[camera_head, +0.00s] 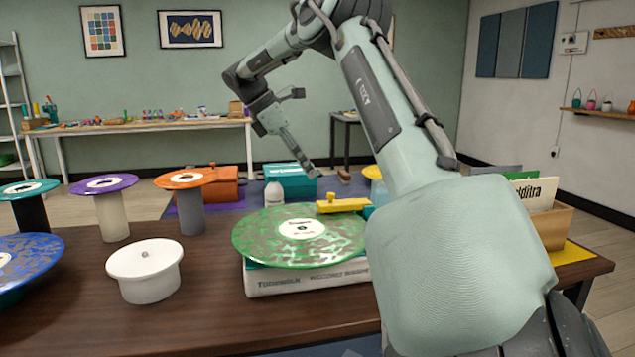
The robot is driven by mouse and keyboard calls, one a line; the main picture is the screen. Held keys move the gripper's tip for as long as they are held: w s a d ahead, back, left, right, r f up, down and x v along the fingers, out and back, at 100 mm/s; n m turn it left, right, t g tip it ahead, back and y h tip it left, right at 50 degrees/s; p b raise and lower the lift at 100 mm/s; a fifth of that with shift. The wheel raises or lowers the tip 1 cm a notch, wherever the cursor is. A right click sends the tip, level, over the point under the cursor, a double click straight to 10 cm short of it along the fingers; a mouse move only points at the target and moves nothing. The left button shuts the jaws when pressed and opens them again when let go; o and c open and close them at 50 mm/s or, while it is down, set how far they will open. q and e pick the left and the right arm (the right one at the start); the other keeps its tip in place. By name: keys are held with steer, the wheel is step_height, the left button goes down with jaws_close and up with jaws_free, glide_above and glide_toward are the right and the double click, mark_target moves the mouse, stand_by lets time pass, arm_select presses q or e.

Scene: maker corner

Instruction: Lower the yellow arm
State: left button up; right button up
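The yellow arm (345,205) is a short bar with a small knob near its left end. It lies across the back right edge of the green patterned record (265,240). I cannot tell whether it touches the record or hangs above it. Its right end meets a teal piece, partly hidden behind my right arm. The record has a white label and rests on a thick white book-like base (290,280). My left gripper is not in view.
A white round pot (145,271) stands left of the record. Several disc-topped stands, one with a purple top (104,184), fill the table's left. A wooden crate (553,224) with sleeves is at right. The table front (215,315) is clear. A white bottle (274,194) stands behind the record.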

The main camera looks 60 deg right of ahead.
steer(key=shift+v, duration=2.1)
